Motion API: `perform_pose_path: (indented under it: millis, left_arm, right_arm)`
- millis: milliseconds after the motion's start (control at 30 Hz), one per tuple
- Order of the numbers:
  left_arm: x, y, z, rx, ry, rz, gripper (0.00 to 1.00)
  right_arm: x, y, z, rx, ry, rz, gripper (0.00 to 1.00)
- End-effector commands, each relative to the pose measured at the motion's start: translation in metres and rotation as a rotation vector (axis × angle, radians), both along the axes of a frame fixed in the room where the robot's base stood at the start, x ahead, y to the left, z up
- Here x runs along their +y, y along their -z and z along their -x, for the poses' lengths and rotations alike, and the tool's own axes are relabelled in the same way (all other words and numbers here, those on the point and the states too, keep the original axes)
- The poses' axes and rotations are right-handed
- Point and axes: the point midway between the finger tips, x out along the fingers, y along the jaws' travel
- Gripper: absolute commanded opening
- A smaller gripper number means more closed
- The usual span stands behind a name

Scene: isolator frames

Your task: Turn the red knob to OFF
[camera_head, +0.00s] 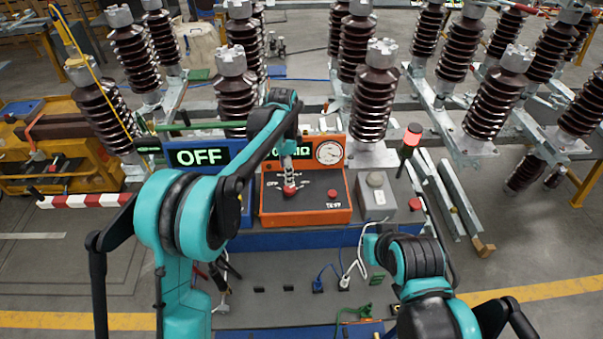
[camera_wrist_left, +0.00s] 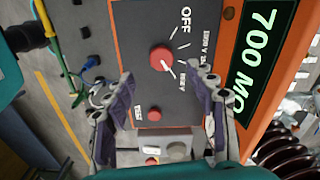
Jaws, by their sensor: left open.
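The red knob (camera_wrist_left: 162,58) sits on the dark panel of an orange tester (camera_head: 334,213). In the left wrist view its white pointer line aims to the lower right, away from the printed OFF label (camera_wrist_left: 185,19) above right, toward another label. In the head view the knob (camera_head: 290,191) lies below my left gripper (camera_head: 289,172). My left gripper (camera_wrist_left: 163,98) is open and empty, its fingers spread on both sides below the knob in the wrist view, apart from it. My right arm shows at lower right in the head view, but I cannot see its gripper.
A smaller red button (camera_wrist_left: 154,114) marked TEST sits on the same panel. A green display (camera_wrist_left: 258,62) reads 700 MΩ. A lit OFF sign (camera_head: 199,157) stands left of the tester. A grey box (camera_head: 376,196) stands at its right. Brown insulators (camera_head: 371,105) rise behind.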

Motion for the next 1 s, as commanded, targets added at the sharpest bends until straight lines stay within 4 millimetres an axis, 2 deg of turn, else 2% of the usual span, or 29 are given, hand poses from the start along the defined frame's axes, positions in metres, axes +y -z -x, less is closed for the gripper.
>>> perform_pose_path:
  millis: [167,600,733,967,1000]
  left_arm:
    - [-0.006,0.012,-0.005,0.015,0.036,-0.005,0.56]
    - [-0.005,0.076,-0.004,0.014,0.034,-0.004,0.56]
    - [-0.005,0.083,-0.004,0.014,0.034,-0.004,0.56]
    - [-0.005,0.083,-0.004,0.014,0.033,-0.004,0.56]
    - [-0.005,0.083,-0.004,0.014,0.033,-0.004,0.51]
  right_arm:
    - [0.0,-0.003,0.0,0.0,0.0,0.0,0.0]
    - [0.0,0.001,0.0,0.0,0.0,0.0,0.0]
    - [0.0,0.001,0.0,0.0,0.0,0.0,0.0]
    - [0.0,0.001,0.0,0.0,0.0,0.0,0.0]
    - [0.0,0.001,0.0,0.0,0.0,0.0,0.0]
